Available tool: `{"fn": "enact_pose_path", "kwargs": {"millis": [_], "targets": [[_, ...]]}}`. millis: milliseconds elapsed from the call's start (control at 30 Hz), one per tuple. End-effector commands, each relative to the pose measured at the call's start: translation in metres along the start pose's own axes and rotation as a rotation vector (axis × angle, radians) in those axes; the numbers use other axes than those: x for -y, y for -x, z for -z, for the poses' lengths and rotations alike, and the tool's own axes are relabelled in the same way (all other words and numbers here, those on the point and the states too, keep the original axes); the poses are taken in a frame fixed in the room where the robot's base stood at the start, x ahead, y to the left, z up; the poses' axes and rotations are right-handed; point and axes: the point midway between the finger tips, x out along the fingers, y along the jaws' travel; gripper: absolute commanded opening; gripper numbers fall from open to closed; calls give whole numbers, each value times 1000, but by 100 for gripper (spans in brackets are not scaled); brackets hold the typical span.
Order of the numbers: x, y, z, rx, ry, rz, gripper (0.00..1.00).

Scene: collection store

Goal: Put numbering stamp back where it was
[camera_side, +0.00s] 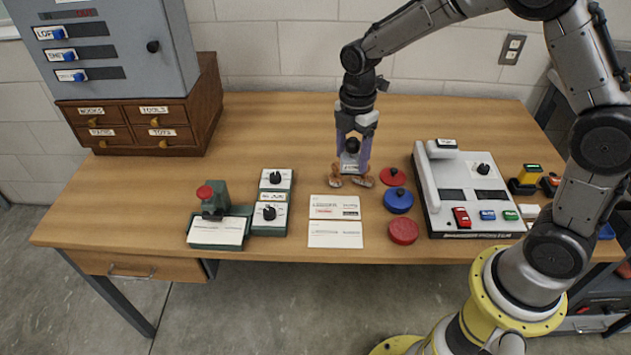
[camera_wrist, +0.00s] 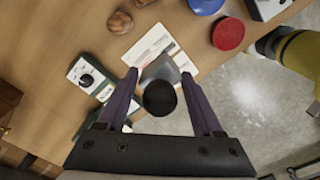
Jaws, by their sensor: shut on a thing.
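The numbering stamp, with a round black knob (camera_side: 352,146) and a grey metal body (camera_side: 349,163), is between the fingers of my gripper (camera_side: 351,169). My gripper is shut on it and points down. In the wrist view the knob (camera_wrist: 160,98) faces the camera, with the grey body (camera_wrist: 167,70) beyond it between the purple fingers (camera_wrist: 160,76). In the side view the stamp is just behind the white cards (camera_side: 335,207), near brown wooden pieces (camera_side: 362,181). Whether its base touches the table is unclear.
Red and blue round tins (camera_side: 398,200) lie right of the cards, beside a pale machine (camera_side: 437,190). Left are green dial boxes (camera_side: 270,217) and a red-knobbed green device (camera_side: 212,200). A drawer cabinet (camera_side: 140,125) stands back left. The table's back middle (camera_side: 270,125) is clear.

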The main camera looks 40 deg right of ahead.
Motion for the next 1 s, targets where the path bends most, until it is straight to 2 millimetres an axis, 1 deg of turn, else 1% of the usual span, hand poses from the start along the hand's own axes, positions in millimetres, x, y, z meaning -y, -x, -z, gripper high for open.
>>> {"fn": "enact_pose_path", "kwargs": {"millis": [433,600,733,1000], "targets": [[-85,-39,6,0,0,2,28],[-109,-69,7,0,0,3,28],[-122,-84,8,0,0,1,28],[-133,-97,9,0,0,0,28]]}}
